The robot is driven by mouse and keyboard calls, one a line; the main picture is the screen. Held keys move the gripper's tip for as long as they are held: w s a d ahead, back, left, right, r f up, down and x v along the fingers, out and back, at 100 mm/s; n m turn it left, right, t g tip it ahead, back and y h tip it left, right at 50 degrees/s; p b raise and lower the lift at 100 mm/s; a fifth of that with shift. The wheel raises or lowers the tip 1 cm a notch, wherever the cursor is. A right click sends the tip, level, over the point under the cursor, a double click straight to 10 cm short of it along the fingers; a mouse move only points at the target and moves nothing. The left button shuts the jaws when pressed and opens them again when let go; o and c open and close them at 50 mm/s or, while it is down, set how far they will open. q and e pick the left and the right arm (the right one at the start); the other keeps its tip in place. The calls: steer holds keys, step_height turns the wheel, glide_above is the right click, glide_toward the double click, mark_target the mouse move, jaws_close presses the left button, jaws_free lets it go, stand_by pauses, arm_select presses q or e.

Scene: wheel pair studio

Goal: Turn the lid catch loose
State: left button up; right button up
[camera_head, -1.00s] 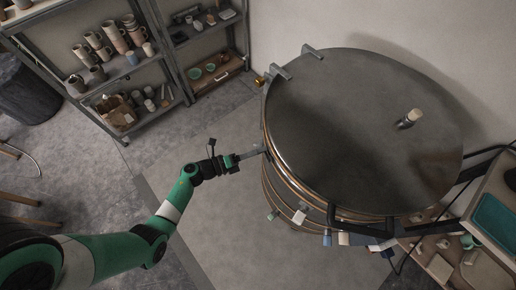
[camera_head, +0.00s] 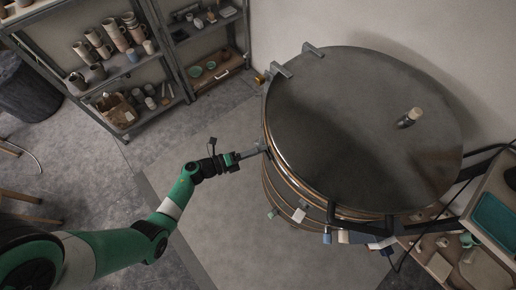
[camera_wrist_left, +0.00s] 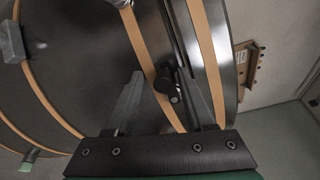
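The kiln's round dark lid (camera_head: 350,115) lies closed on top of the banded kiln body (camera_head: 272,195). In the left wrist view, the lid catch (camera_wrist_left: 168,87) is a dark knob on the kiln's curved side, beside a vertical dark bar. My left gripper (camera_head: 262,148) is at the kiln's left side, just below the lid rim. In the left wrist view, my left gripper (camera_wrist_left: 162,82) is open, its two fingers on either side of the knob with gaps showing. In the head view the catch is hidden or too small to tell. My right gripper is out of view.
Shelves (camera_head: 150,80) with mugs and pots stand at the back left. A bench (camera_head: 450,265) with small items and a teal tray (camera_head: 497,218) are at the right. Small plugs (camera_head: 299,215) stick out of the kiln's front. The floor (camera_head: 240,235) left of the kiln is clear.

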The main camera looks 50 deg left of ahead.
arm_select(q)
steer(key=shift+r, duration=0.15)
steer(key=v, duration=1.1)
steer(key=shift+s, duration=0.25)
steer(key=shift+a, duration=0.15)
